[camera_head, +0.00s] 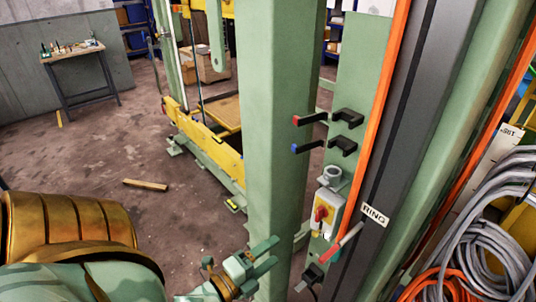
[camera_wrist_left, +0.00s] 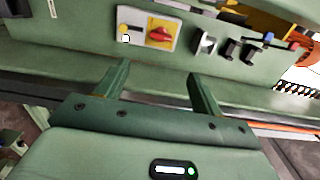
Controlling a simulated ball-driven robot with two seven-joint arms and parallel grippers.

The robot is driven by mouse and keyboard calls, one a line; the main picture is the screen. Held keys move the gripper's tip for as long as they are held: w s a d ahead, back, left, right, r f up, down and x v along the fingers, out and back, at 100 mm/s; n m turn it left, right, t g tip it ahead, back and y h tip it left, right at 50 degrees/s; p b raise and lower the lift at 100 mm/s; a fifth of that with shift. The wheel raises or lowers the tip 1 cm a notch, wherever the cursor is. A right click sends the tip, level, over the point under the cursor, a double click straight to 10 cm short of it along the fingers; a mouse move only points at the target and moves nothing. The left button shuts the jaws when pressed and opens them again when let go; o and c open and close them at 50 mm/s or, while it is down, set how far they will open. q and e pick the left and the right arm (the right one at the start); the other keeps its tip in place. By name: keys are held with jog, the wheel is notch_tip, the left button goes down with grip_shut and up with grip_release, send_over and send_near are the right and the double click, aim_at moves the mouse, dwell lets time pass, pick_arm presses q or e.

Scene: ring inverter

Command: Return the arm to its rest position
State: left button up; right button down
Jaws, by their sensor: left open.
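My left gripper (camera_head: 272,254) is at the bottom centre of the head view, in front of the green column (camera_head: 280,150). It is open, with nothing between its fingers. In the left wrist view its two green fingers (camera_wrist_left: 158,72) stand apart, pointing towards a green panel. My golden-brown and green arm fills the bottom left of the head view. My right gripper is not in view.
A switch box with a red knob (camera_head: 322,214) is on the panel; it also shows in the wrist view (camera_wrist_left: 160,35). Red-tipped (camera_head: 310,119) and blue-tipped (camera_head: 307,147) black bars project above. Grey cables (camera_head: 490,225) hang right. A wooden piece (camera_head: 145,185) lies on open floor.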

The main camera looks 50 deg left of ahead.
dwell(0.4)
pick_arm(q)
jog(key=s+f+n+g+y, duration=0.1)
jog(key=s+f+n+g, duration=0.3)
jog(key=f, duration=0.6)
jog(key=s+f+n+g+y, duration=0.15)
jog(key=s+f+n, duration=0.3)
jog(key=f, duration=0.65)
jog(key=s+d+f+n+g+b, duration=0.1)
jog(key=s+f+g, duration=0.3)
jog(key=f, duration=0.5)
jog(key=s+d+f+n+g+h+b, duration=0.1)
jog(key=s+f+n+g+b, duration=0.2)
jog(key=s+f, duration=0.6)
jog(key=s+d+f+n+g+b, duration=0.2)
jog(key=s+f+n+g, duration=0.1)
jog(key=s+f, duration=0.4)
notch_tip(320, 180, down, 3)
jog(key=shift+s+r+g+b, duration=0.1)
jog(key=shift+s+g+b, duration=0.2)
jog(key=shift+g, duration=0.55)
